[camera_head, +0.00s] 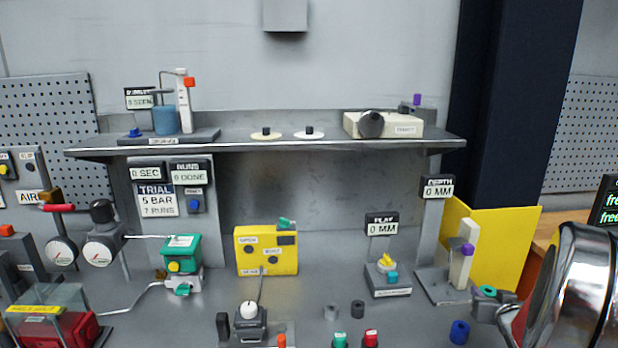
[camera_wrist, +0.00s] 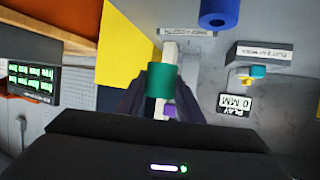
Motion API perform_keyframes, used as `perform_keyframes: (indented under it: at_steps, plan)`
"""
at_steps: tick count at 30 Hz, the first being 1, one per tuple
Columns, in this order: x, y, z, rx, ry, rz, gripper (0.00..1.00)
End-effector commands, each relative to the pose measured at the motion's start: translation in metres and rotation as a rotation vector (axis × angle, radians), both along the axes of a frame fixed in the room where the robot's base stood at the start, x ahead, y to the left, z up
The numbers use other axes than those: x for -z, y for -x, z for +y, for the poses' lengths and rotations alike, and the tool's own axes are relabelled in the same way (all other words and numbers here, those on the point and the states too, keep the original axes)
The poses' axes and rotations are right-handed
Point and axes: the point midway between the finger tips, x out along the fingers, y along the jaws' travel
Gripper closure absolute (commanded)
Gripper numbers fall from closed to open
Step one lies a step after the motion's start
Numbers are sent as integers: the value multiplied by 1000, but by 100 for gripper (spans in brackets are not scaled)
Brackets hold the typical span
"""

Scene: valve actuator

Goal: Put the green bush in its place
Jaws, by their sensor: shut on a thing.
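The green bush (camera_head: 487,292) is a short ring with a hole, held in my gripper (camera_head: 485,308) at the right of the head view. In the wrist view the green bush (camera_wrist: 161,82) sits upright in the picture between the dark fingers of my gripper (camera_wrist: 160,103). The fingers are shut on it. Behind it stands the depth station, a pale post (camera_head: 461,266) with a purple knob (camera_head: 468,250) on a grey base. The bush is held in front of that base, apart from the bench. Which seat belongs to the bush cannot be told.
The play gauge stand (camera_head: 388,278) is left of the depth station. A yellow panel (camera_head: 500,240) rises behind. A yellow box (camera_head: 266,250) stands mid-bench.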

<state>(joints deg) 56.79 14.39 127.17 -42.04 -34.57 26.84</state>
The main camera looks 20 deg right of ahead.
Motion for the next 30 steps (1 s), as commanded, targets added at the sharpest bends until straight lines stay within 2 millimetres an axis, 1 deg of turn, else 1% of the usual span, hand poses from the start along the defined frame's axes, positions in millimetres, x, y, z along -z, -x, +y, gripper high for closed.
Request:
perform_keyframes:
  at_steps: [1, 3, 8, 15, 23, 30]
  plan:
    - [1, -10, 11, -9, -1, 0, 92]
    - [2, -23, 25, -19, 0, 0, 92]
    - [6, -50, 60, -45, 0, 0, 92]
    - [13, -86, 117, -98, 1, 0, 92]
    - [19, -118, 183, -164, 2, 0, 92]
    - [25, -140, 248, -235, 1, 0, 92]
